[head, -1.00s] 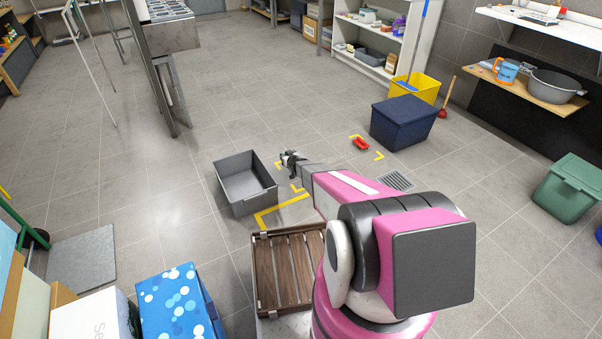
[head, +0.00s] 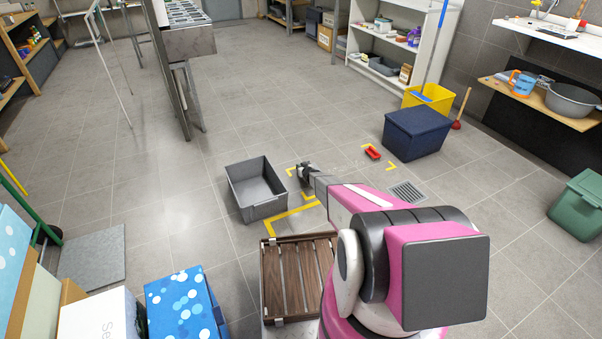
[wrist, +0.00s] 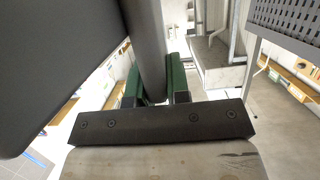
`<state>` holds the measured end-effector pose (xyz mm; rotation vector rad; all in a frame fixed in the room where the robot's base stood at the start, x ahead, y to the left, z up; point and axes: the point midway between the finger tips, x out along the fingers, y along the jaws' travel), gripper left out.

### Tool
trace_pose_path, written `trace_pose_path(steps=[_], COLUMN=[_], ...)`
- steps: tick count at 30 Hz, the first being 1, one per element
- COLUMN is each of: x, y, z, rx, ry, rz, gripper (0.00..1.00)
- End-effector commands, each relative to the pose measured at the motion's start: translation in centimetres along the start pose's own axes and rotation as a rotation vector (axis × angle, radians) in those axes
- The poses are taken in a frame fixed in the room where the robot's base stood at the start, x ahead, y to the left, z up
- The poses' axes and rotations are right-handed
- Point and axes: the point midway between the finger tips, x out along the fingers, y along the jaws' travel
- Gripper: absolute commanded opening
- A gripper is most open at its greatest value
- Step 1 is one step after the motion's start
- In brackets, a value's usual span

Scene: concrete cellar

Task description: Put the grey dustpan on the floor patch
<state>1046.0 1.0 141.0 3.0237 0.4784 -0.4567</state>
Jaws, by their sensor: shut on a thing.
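My gripper (wrist: 158,82) has green fingers. They are shut on a dark grey bar-like part (wrist: 148,40), seemingly the dustpan's handle. A large smooth dark grey shape at the left of the wrist view may be more of the dustpan; its full outline is cut off. In the head view my gripper (head: 304,172) is small, above the floor near the left yellow corner marks.
A small red object (head: 373,152) lies inside the marks. A dark blue box (head: 417,135) is behind right. A floor drain (head: 407,192) lies right of my arm, and a slatted wooden crate (head: 298,280) is in front.

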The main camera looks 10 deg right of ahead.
Motion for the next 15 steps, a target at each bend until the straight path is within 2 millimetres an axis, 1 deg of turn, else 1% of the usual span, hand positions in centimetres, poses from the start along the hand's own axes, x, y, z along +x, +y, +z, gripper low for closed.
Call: trace_pose_path(steps=[1,5,12,15], x=[0.5,0.8,1.6,1.6], y=[0.2,0.3,0.3,0.3], z=[0.2,0.9,3.9,4.0], rx=[0.000,0.000,0.000,-0.001], ry=[0.001,0.000,-0.001,0.000], rz=[0.000,0.000,0.000,0.000], gripper=[0.00,0.00,0.00,0.00])
